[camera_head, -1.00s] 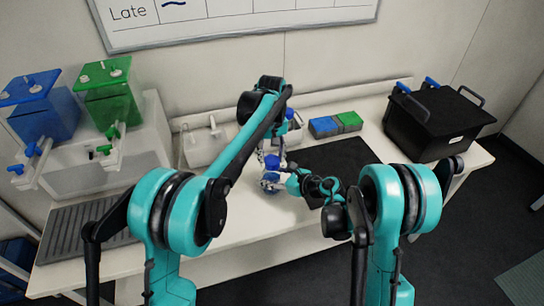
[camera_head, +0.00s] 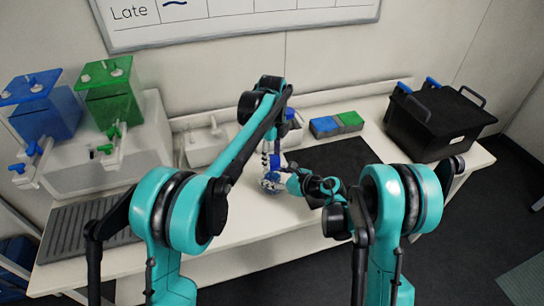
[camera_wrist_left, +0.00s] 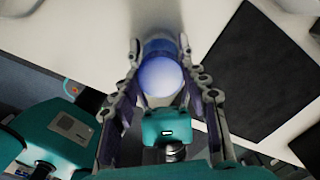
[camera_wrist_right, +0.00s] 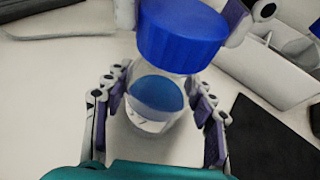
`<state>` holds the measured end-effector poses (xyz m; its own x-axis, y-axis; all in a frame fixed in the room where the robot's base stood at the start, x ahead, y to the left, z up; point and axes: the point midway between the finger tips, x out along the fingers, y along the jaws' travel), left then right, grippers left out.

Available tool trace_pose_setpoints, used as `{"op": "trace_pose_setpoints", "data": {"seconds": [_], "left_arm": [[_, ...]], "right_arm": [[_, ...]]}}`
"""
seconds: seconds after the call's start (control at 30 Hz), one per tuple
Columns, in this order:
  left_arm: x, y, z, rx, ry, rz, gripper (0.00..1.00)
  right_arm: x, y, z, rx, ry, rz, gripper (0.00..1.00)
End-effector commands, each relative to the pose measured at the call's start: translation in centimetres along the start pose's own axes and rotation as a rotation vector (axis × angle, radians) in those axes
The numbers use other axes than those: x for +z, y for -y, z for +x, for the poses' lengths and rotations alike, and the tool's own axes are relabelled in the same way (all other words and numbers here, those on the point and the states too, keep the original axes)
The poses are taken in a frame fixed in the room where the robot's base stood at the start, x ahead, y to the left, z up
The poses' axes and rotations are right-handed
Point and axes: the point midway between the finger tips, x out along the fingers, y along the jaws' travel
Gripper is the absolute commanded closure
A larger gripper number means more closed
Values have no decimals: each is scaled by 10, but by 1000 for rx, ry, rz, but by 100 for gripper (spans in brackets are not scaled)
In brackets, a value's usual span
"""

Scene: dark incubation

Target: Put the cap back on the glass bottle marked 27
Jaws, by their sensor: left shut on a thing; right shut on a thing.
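The glass bottle (camera_wrist_right: 155,105) is clear with blue liquid inside and a white label low on its side; the label's dark marking is too partial to read surely. My right gripper (camera_head: 287,181) is shut on the bottle from the side, low over the table. The blue cap (camera_wrist_right: 182,35) is ribbed and sits directly above the bottle's top. My left gripper (camera_wrist_left: 160,60) is shut on the cap from above. The cap's smooth top (camera_wrist_left: 160,77) shows between its fingers. The bottle's neck is hidden, so I cannot tell whether the cap touches or is seated.
A black mat (camera_head: 330,160) lies right of the grippers. Blue and green blocks (camera_head: 337,124) stand behind it, and a black crate (camera_head: 440,125) at the right. A white rack (camera_head: 205,145) is at the back. Blue and green containers (camera_head: 45,115) stand left above a grey ribbed tray (camera_head: 80,230).

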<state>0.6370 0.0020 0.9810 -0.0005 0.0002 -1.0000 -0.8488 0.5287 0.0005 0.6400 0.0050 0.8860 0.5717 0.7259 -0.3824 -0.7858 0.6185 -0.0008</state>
Motion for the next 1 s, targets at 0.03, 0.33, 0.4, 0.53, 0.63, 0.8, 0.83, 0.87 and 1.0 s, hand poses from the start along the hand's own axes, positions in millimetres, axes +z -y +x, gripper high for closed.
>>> {"op": "trace_pose_setpoints", "data": {"seconds": [0.03,0.33,0.4,0.53,0.63,0.8,0.83,0.87,1.0], "left_arm": [[0,0,0,0,1,114,70],[0,1,0,0,1,771,70],[-1,1,0,0,1,857,70],[-1,1,0,0,1,931,70],[-1,1,0,0,1,937,70],[-1,1,0,-1,1,935,70],[-1,1,0,-1,1,935,47],[-1,1,0,-1,1,935,39],[-1,1,0,0,1,934,34]], "right_arm": [[-1,0,0,1,-2,-1,100],[-1,0,0,0,-2,-1,100],[-1,0,0,0,-2,-1,100],[-1,0,0,0,-2,-1,100],[-1,0,0,0,-2,-1,100],[-1,0,0,0,-2,-1,100],[-1,0,0,0,-2,-1,100],[-1,0,0,0,-2,-1,100],[-1,0,0,0,-2,-1,100]]}}
